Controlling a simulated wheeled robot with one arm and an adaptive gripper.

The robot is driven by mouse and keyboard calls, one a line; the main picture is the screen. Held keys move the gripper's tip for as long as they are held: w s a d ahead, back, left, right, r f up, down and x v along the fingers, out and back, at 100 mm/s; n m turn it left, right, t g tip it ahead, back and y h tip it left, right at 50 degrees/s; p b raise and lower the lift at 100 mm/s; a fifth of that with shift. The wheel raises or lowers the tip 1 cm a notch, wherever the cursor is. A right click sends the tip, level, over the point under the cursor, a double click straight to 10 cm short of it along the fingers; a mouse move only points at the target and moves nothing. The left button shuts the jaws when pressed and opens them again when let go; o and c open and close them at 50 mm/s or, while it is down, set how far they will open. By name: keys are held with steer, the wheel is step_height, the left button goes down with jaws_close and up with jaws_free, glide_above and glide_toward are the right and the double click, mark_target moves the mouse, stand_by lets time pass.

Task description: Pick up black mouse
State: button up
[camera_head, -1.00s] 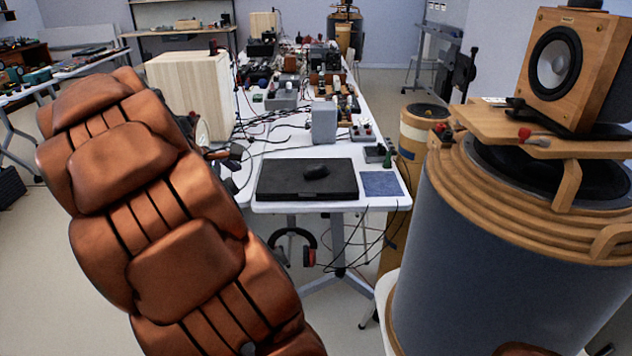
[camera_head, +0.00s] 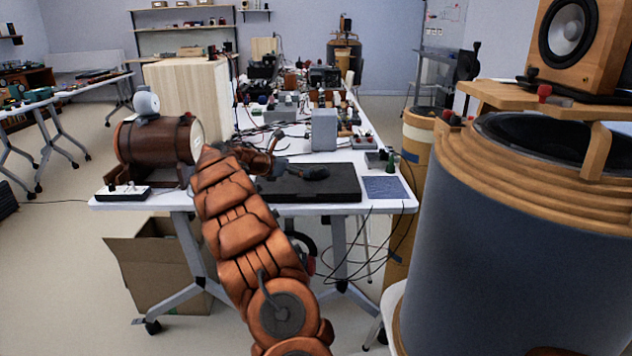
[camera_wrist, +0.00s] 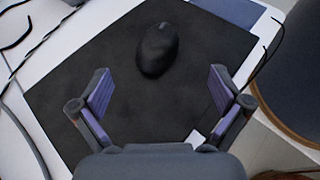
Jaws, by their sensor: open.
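The black mouse (camera_head: 317,173) lies on a flat dark pad (camera_head: 335,190) on the white table. In the wrist view the mouse (camera_wrist: 157,50) lies beyond the gap between my fingers, near the pad's far part, with nothing touching it. My gripper (camera_wrist: 159,85) is open and empty, its two purple-lined fingers spread over the pad (camera_wrist: 60,100). In the head view my orange arm reaches up to the pad's left side, and my gripper (camera_head: 284,155) is small and partly merges with the dark pad and mouse.
A grey box (camera_head: 324,130) and several devices with cables crowd the table behind the pad. A blue square (camera_head: 385,188) lies to its right. A wooden barrel-shaped device (camera_head: 150,143) stands left. A large cylinder with a speaker (camera_head: 565,40) fills the right side.

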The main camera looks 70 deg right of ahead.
mark_target(313, 172)
steer(key=shift+x, duration=1.75)
steer(key=shift+s+d+f+b, duration=0.2)
steer(key=shift+d+f+b, duration=0.35)
steer(key=shift+d+f, duration=0.5)
steer(key=shift+x, duration=1.25)
steer(key=c, duration=1.4)
steer(key=shift+r, duration=0.1)
